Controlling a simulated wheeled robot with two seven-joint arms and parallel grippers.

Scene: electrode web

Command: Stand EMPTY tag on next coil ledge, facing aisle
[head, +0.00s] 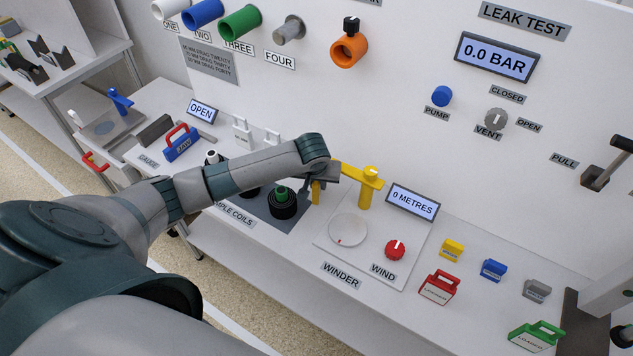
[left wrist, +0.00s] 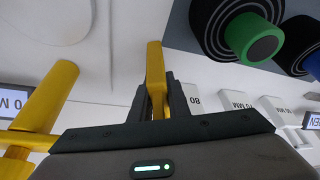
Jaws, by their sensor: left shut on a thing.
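My left gripper (head: 319,183) is shut on the hanging yellow peg of the winder's yellow arm (head: 350,174). The left wrist view shows the yellow peg (left wrist: 155,70) between the fingers (left wrist: 156,98), with the yellow post (left wrist: 45,97) at left. A black coil with a green core (head: 283,204) sits on the grey SAMPLE COILS ledge (head: 299,226), just left of the gripper. The coil shows in the left wrist view (left wrist: 215,25), beside a blue-cored one (left wrist: 310,62). My arm hides part of the ledge. I cannot make out an EMPTY tag. My right gripper is out of view.
The winder's white disc (head: 347,229) and red WIND knob (head: 395,250) are in front of the post. White millimetre-marked blocks (head: 242,134) stand behind the coils. Several coloured labelled tags, including a red one (head: 437,289), stand at right. The bench front is mostly clear.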

